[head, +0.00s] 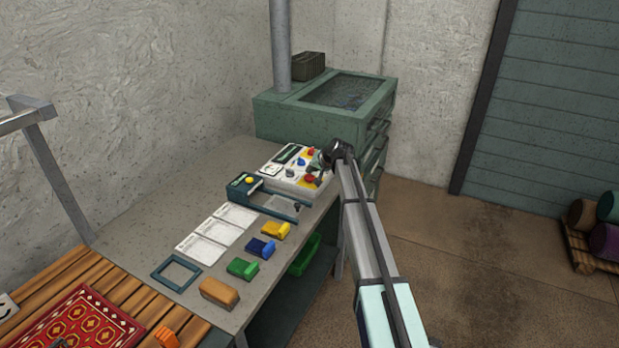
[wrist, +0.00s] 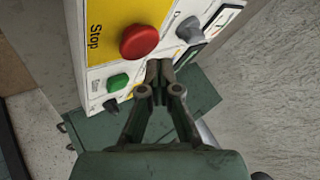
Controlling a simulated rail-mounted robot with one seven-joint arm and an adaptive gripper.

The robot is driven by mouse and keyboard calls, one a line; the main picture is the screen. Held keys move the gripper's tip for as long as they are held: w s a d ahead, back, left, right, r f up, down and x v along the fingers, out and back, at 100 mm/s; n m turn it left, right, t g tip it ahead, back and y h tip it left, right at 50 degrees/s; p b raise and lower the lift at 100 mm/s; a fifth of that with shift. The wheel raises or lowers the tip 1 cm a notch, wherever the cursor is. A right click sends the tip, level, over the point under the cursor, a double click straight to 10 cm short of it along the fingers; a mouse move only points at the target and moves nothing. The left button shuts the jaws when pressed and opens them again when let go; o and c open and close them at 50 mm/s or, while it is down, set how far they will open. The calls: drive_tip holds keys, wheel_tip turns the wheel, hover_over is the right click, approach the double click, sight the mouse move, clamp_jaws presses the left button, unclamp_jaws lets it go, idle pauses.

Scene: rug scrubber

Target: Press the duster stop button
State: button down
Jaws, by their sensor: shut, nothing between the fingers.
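The stop button is a red round cap (wrist: 139,41) beside a yellow label reading "Stop" on a white control panel (wrist: 80,38) in the wrist view. In the head view the panel (head: 274,169) stands at the far end of the bench, and a red button (head: 310,178) shows near its front edge. My gripper (wrist: 159,69) is shut and empty. In the head view my gripper (head: 324,158) is over the panel's right side.
A grey knob (wrist: 189,30) is on the panel. A teal-framed unit with a yellow button (head: 249,180) sits nearer on the bench (head: 222,270). Coloured brushes or blocks (head: 242,268) lie along its front. A green cabinet (head: 270,118) stands behind the panel.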

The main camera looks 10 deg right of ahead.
sight(311, 177)
drive_tip(key=shift+f+b, duration=0.45)
drive_tip(key=shift+f+b, duration=0.35)
drive_tip(key=shift+f, duration=0.15)
idle(0.9)
drive_tip(key=shift+r, duration=0.95)
drive_tip(key=shift+r+p, duration=0.85)
drive_tip(key=shift+r, duration=1.65)
